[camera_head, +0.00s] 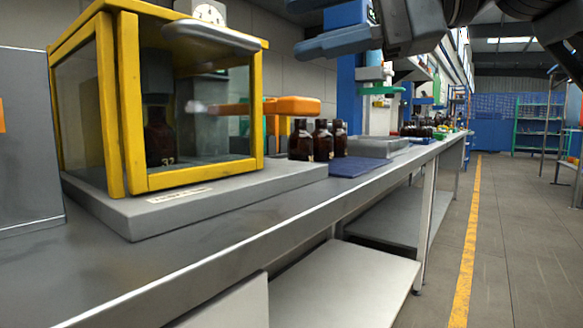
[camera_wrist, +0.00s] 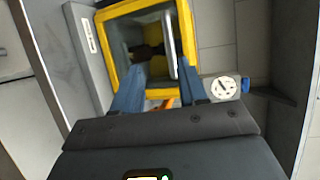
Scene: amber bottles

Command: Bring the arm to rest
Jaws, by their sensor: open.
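My gripper (camera_head: 298,27) is in the air at the top of the head view, above the bench and right of the yellow-framed cabinet (camera_head: 132,110). Its two blue fingers are apart with nothing between them. The wrist view also shows my gripper (camera_wrist: 160,66) open and empty, with the yellow cabinet (camera_wrist: 187,35) beyond the fingertips. A dark amber bottle (camera_head: 160,142) stands inside the cabinet behind the glass, marked 32. Three amber bottles (camera_head: 320,141) stand close together on the bench, right of the cabinet.
The cabinet stands on a grey slab (camera_head: 240,190) on the long metal bench (camera_head: 190,245). An orange handle (camera_head: 292,106) sticks out at the cabinet's right. A blue mat (camera_head: 358,166) and a grey tray (camera_head: 372,147) lie by the bottles. The aisle floor (camera_head: 500,230) at right is clear.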

